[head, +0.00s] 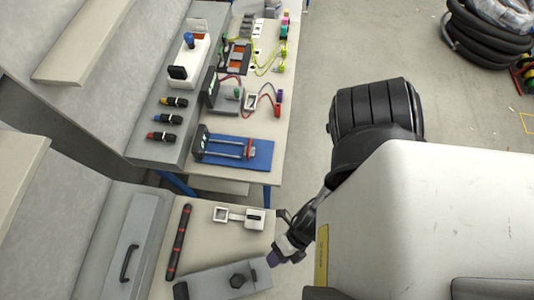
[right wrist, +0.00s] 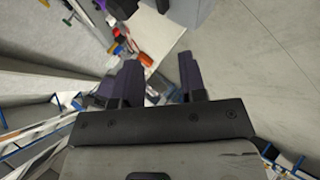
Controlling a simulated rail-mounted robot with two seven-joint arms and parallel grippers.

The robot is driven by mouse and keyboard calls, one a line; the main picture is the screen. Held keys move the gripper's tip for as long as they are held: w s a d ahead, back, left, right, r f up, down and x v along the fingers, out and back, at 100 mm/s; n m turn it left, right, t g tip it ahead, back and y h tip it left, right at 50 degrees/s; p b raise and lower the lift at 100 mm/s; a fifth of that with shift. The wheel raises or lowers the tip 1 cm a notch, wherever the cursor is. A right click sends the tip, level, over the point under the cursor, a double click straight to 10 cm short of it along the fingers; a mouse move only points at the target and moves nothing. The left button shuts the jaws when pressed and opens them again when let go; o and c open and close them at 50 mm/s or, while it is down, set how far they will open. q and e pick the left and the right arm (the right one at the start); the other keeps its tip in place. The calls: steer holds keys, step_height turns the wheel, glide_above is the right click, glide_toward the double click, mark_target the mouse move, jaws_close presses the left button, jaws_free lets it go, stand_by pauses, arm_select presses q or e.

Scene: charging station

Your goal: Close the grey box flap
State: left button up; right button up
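A long grey box (head: 222,283) with a dark knob on top lies on the near bench at the bottom of the head view. A grey panel with a black handle (head: 128,250) is left of it; I cannot tell for sure which of these carries the flap. My right gripper (head: 274,257) is at the right end of the long box, over the bench edge; I cannot tell whether it touches. In the right wrist view its two dark fingers (right wrist: 160,78) are apart, with nothing seen held between them. My left gripper is not in view.
A dark rod with red bands (head: 179,241) and a white device (head: 254,219) lie on the near bench. The far bench holds a blue-based fixture (head: 238,152), screwdrivers and coloured cables. Grey floor (head: 315,120) is open to the right; coiled black hoses (head: 485,35) lie beyond.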

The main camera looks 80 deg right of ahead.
glide_toward(256, 281)
steer(key=x, duration=0.2)
steer(key=shift+w+a+f, duration=0.2)
steer(key=shift+w+a, duration=0.05)
steer(key=shift+w, duration=0.05)
steer(key=shift+w+a+f, duration=0.25)
steer(key=shift+a+f, duration=0.15)
steer(key=shift+f, duration=0.05)
steer(key=shift+c, duration=0.3)
steer(key=c, duration=0.6)
jaws_close()
steer(key=o, duration=0.7)
jaws_free()
steer(key=shift+c, duration=0.2)
